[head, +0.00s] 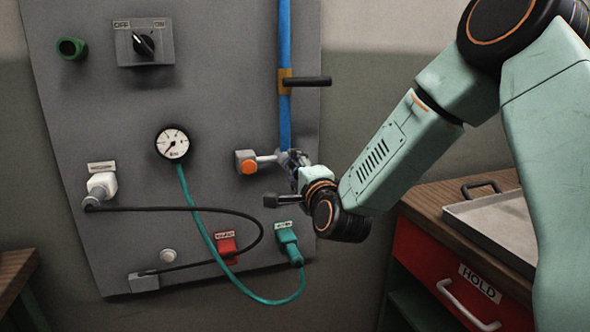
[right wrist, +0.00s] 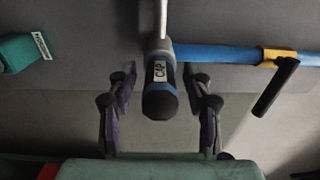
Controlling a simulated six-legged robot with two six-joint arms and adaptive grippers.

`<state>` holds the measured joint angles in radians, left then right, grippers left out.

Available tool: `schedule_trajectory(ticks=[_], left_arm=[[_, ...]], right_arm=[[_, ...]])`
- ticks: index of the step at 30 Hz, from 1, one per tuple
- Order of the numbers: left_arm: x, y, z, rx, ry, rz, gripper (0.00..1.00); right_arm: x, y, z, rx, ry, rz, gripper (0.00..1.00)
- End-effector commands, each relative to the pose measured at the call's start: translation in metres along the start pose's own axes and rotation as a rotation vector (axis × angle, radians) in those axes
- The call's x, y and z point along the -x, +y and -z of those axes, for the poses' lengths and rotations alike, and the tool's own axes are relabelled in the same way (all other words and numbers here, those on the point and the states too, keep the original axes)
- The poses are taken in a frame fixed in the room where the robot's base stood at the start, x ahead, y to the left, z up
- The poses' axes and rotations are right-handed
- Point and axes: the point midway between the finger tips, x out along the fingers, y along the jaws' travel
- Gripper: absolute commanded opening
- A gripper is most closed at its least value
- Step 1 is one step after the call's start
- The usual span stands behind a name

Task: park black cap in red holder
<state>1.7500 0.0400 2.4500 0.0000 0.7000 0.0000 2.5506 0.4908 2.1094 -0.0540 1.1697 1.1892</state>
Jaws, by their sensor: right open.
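The black cap (right wrist: 160,98), with a blue band and a CAP label, sits at the end of a grey fitting by the blue pipe (head: 284,60). In the right wrist view it lies between the two fingers of my right gripper (right wrist: 160,105), which is open, with gaps on both sides. In the head view my right gripper (head: 292,170) is at the lower end of the pipe and mostly hides the cap. The red holder (head: 227,247) is low on the grey panel, left of and below the gripper. My left gripper is not in view.
A black-handled yellow valve (head: 288,82) is on the pipe above the gripper. An orange button fitting (head: 246,162) is just left. A teal plug (head: 288,245) with a looping hose stands right of the red holder. A black cable (head: 250,216) curves past the holder.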

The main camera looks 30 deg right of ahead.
Motion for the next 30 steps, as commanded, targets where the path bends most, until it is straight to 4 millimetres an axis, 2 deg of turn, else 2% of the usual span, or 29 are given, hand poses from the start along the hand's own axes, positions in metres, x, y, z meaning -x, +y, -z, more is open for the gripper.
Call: schedule_trajectory(ticks=[14, 30], left_arm=[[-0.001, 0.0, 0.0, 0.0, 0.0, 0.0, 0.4], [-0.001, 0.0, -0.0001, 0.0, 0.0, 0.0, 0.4]], right_arm=[[0.0, -0.0001, 0.0001, 0.0, 0.0, 0.0, 0.51], [0.0, -0.0001, 0.0, 0.0, 0.0, 0.0, 0.06]])
